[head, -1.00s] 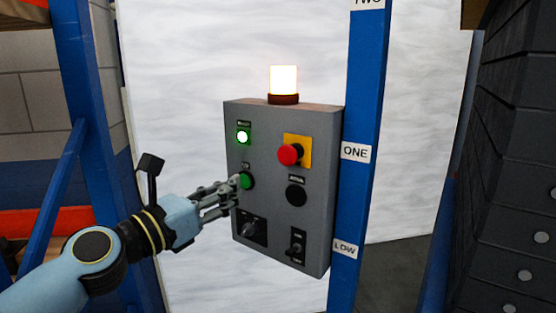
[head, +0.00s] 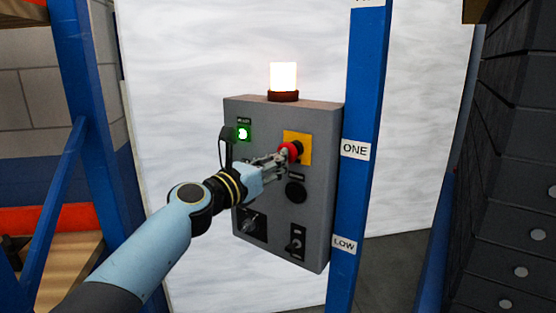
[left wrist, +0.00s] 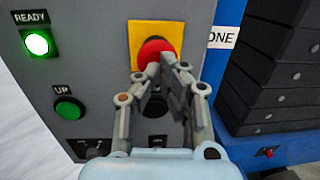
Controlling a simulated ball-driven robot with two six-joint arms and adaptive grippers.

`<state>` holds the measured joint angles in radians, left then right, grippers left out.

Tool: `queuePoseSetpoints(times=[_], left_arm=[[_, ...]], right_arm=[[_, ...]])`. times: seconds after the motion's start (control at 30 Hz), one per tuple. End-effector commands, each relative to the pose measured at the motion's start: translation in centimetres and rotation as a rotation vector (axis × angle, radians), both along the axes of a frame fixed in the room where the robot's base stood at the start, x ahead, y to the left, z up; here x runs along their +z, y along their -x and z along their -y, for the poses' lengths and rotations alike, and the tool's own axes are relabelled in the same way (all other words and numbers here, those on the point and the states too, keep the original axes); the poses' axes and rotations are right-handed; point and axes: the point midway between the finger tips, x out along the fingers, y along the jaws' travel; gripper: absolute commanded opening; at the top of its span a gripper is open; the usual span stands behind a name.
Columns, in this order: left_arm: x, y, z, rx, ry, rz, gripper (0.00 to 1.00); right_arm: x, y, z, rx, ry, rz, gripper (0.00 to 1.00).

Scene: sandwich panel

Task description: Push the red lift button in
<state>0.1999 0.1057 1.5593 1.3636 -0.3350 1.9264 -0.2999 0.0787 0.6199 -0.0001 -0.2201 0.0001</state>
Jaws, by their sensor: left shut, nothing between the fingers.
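The red button (head: 292,150) sits on a yellow square plate (head: 304,148) at the upper right of a grey control panel (head: 280,115). In the left wrist view the red button (left wrist: 155,50) is straight ahead of the fingertips, which cover its lower part. My left gripper (head: 284,157) is shut and empty, its tips at the button's front. They look in contact or very close; I cannot tell which. The button's depth is hard to judge. My right gripper is not in view.
The panel also has a lit green READY lamp (left wrist: 36,43), a green UP button (left wrist: 68,108), a black button (head: 295,192) and dark switches below. A lit beacon (head: 283,80) stands on top. A blue post (head: 357,190) is close on the right, with dark drawers (head: 510,200) beyond.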

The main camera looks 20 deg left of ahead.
Motion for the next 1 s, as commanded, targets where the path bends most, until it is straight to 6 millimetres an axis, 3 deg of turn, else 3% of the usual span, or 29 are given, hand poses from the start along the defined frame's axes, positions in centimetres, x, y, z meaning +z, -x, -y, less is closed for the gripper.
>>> queuePoseSetpoints(times=[0.43,0.7,1.0], left_arm=[[0.0,-0.5,0.2,0.0,0.0,0.0,0.0],[0.1,-3.0,0.9,-0.001,0.001,0.001,0.0],[0.4,-3.0,0.9,0.0,0.002,0.005,0.0]], right_arm=[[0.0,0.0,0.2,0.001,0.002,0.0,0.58],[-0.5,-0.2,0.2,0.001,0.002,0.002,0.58],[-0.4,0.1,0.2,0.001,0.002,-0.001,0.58]])
